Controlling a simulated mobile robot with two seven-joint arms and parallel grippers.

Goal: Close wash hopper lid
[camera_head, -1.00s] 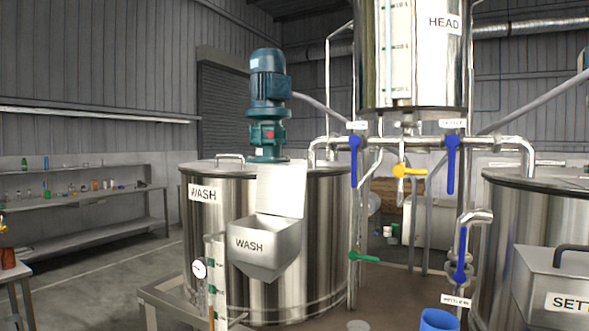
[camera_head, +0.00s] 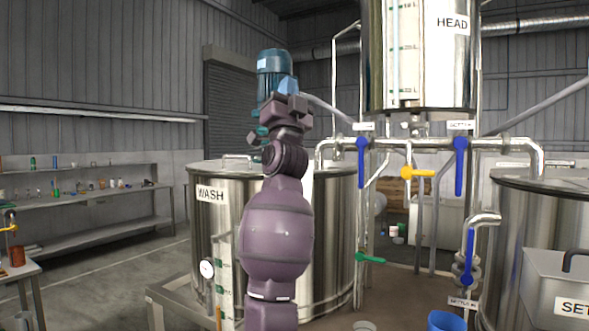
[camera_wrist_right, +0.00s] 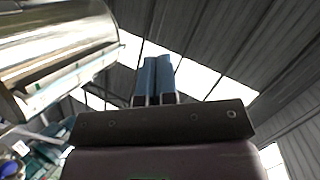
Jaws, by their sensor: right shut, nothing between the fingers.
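The wash tank (camera_head: 335,235) is a shiny steel drum with a WASH label (camera_head: 211,195). The wash hopper on its front is hidden behind my right arm. Only a pale sliver of its raised lid (camera_head: 307,188) shows beside the arm. My right gripper (camera_head: 287,86) is above the tank top, in front of the blue motor (camera_head: 270,65), higher than the lid. Its blue fingers (camera_wrist_right: 155,80) are together and empty in the right wrist view, pointing up toward the roof. I cannot tell whether it touches anything. My left gripper is not in view.
Blue-handled valves (camera_head: 361,160) and a yellow one (camera_head: 418,173) sit on pipes to the right. The HEAD tank (camera_head: 418,55) hangs above them. A green valve handle (camera_head: 371,260) sticks out right of the wash tank. The settling tank (camera_head: 530,215) stands at far right.

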